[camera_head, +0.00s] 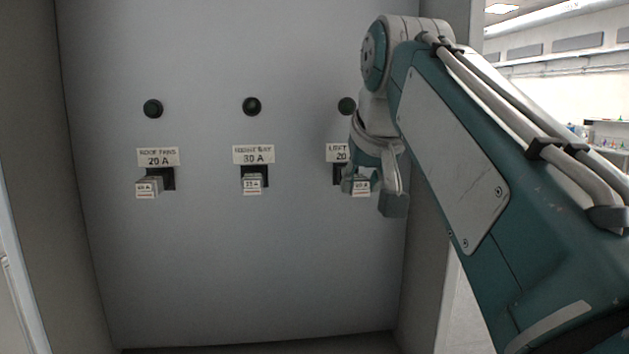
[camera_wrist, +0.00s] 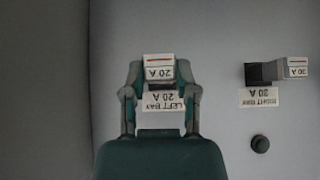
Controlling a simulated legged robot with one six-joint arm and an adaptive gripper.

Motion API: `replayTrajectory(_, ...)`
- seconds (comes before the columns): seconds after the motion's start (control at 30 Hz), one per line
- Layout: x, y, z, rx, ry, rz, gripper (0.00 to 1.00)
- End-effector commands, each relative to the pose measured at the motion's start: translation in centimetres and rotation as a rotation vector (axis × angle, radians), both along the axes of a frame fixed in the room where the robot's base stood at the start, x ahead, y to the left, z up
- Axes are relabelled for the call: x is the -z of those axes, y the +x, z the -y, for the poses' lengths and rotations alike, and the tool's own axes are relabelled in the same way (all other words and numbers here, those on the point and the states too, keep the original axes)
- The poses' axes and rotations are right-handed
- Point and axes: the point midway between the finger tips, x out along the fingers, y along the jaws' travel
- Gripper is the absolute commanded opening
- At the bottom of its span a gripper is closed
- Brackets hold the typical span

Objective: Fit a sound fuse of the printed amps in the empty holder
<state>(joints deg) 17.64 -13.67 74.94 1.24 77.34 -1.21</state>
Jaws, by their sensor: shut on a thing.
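My gripper (camera_head: 372,190) is at the rightmost holder on the grey panel and is shut on a fuse (camera_head: 361,187). In the wrist view my gripper (camera_wrist: 160,72) has one finger on each side of this fuse (camera_wrist: 160,72), which reads 20 A upside down with a red stripe. The label by it, LEFT BAY 20 A (camera_wrist: 162,102), is partly hidden by my gripper in the head view (camera_head: 336,152). The dark holder (camera_head: 337,174) shows beside the fuse; how deep the fuse sits in it I cannot tell.
The ROOF FANS 20 A holder (camera_head: 168,178) has a fuse (camera_head: 148,187) sticking out. The 30 A RIGHT BAY holder (camera_wrist: 257,72) has a fuse (camera_wrist: 291,67). Dark round lamps (camera_head: 251,106) sit above the labels. Cabinet side walls (camera_head: 428,200) flank the panel; its lower part is clear.

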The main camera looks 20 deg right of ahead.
Motion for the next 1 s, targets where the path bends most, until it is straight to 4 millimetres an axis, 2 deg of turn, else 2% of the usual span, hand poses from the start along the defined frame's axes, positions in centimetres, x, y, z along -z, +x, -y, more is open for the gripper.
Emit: replayTrajectory(1.0,0.0,1.02,0.29,0.0,0.0,0.0,0.0)
